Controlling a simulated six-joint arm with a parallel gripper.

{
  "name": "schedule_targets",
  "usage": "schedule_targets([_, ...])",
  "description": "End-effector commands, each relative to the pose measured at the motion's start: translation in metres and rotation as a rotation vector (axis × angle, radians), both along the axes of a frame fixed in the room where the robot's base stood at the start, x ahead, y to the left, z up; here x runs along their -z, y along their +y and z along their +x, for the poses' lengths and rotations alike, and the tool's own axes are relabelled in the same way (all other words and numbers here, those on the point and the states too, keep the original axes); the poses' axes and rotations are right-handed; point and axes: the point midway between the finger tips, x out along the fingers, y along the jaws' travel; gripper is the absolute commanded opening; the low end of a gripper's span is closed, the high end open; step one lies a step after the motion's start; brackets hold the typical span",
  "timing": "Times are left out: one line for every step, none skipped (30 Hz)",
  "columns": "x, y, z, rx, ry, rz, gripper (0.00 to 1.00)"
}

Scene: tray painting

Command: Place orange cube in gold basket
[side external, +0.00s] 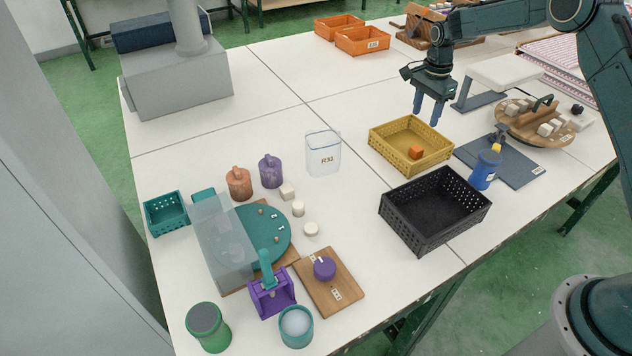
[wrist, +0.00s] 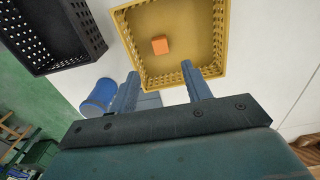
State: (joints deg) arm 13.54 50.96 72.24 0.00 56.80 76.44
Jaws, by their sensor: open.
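The orange cube (side external: 416,152) lies inside the gold basket (side external: 384,147), on its floor toward the front right side in the side external view. In the wrist view the orange cube (wrist: 160,45) rests on the floor of the gold basket (wrist: 203,28), ahead of my fingertips. My gripper (side external: 428,117) is above the table just behind the basket's right side. Its two blue fingers (wrist: 160,72) are apart, with nothing between them, and the cube is clear of them.
A black basket (side external: 458,183) stands in front of the gold basket. A clear container (side external: 323,152) is to the left. Open white table lies behind the gold basket.

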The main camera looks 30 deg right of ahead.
Motion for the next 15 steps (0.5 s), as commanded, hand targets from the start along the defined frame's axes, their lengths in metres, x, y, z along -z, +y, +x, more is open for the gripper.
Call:
schedule_targets([0.0000, 0.0000, 0.0000, 0.000, 0.000, 0.000, 0.49])
schedule_targets([0.0000, 0.0000, 0.0001, 0.000, 0.000, 0.000, 0.49])
schedule_targets([0.0001, 0.0000, 0.0000, 0.000, 0.000, 0.000, 0.49])
schedule_targets([0.0001, 0.0000, 0.0000, 0.000, 0.000, 0.000, 0.49])
schedule_targets([0.0002, 0.0000, 0.0000, 0.000, 0.000, 0.000, 0.49])
schedule_targets([0.0002, 0.0000, 0.0000, 0.000, 0.000, 0.000, 0.49])
schedule_targets([0.0002, 0.0000, 0.0000, 0.000, 0.000, 0.000, 0.49])
schedule_targets([0.0003, 0.0000, 0.0000, 0.000, 0.000, 0.000, 0.49])
schedule_targets([0.0003, 0.0000, 0.0000, 0.000, 0.000, 0.000, 0.49])
schedule_targets([0.0003, 0.0000, 0.0000, 0.000, 0.000, 0.000, 0.49])
schedule_targets([0.0003, 0.0000, 0.0000, 0.000, 0.000, 0.000, 0.49])
schedule_targets([-0.0001, 0.0001, -0.0001, -0.001, 0.000, 0.000, 0.49])
schedule_targets([-0.0008, 0.0003, -0.0002, -0.002, -0.001, 0.000, 0.49])
schedule_targets([-0.0018, 0.0006, -0.0004, -0.005, -0.002, 0.000, 0.49])
schedule_targets([-0.0039, 0.0013, -0.0010, -0.009, -0.003, -0.001, 0.49])
